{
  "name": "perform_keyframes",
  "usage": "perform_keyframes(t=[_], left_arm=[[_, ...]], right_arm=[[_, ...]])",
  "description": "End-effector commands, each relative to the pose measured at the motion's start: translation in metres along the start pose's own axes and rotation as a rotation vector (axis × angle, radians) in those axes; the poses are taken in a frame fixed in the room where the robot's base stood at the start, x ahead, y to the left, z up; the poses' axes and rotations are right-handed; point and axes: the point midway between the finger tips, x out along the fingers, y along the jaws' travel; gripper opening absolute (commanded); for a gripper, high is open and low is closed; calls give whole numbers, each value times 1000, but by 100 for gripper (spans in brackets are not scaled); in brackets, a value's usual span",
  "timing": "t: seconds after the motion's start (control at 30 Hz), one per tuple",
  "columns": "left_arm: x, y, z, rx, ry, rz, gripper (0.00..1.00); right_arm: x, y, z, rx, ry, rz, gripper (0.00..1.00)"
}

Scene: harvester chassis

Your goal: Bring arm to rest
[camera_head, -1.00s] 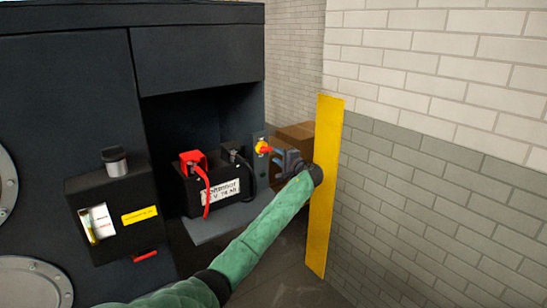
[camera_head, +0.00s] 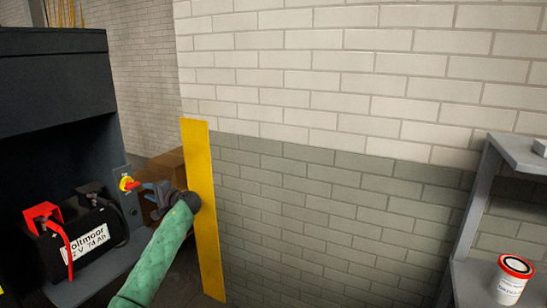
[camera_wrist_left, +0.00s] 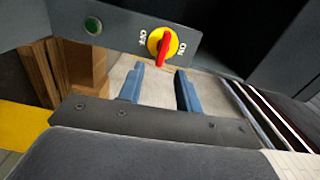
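My left arm, in a green sleeve, reaches in from the bottom of the head view. Its left gripper (camera_head: 152,191) is near the switch panel beside the battery bay. In the left wrist view the two blue fingers (camera_wrist_left: 160,88) are apart with nothing between them. A red and yellow rotary switch (camera_head: 129,184) sits just beyond the fingertips; it also shows in the left wrist view (camera_wrist_left: 163,43), its red handle roughly upright between the ON and OFF marks. The fingers look apart from it. My right gripper is not in view.
A battery (camera_head: 85,236) with a red terminal cover stands in the dark chassis (camera_head: 60,75). A yellow post (camera_head: 203,210) is right beside my left wrist. A cardboard box (camera_head: 166,170) lies behind. A grey shelf (camera_head: 470,285) at right holds a white tub (camera_head: 512,279).

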Motion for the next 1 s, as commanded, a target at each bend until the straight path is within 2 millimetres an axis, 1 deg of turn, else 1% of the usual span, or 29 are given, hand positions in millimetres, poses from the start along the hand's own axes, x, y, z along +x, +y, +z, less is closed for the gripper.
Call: perform_keyframes(t=[0.07,0.17,0.37,0.47,0.57,0.6,0.67,0.73,0.87,1.0], left_arm=[[-1,8,2,-46,-11,45,35],[-10,5,2,-121,-4,105,35],[-39,-18,0,-281,40,222,35],[-59,-33,-2,-359,73,284,35],[-84,-50,-3,-436,113,352,35],[-95,-54,-3,-465,131,382,35],[-114,-56,-2,-502,158,431,35],[-139,-54,2,-540,192,496,35],[-189,-36,17,-588,250,629,35],[-240,-8,40,-606,299,765,35]], right_arm=[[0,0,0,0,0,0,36],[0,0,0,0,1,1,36],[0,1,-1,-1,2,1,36],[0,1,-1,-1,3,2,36],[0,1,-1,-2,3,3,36],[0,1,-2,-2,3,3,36],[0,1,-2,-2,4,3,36],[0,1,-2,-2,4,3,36],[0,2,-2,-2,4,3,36],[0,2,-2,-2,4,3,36]])
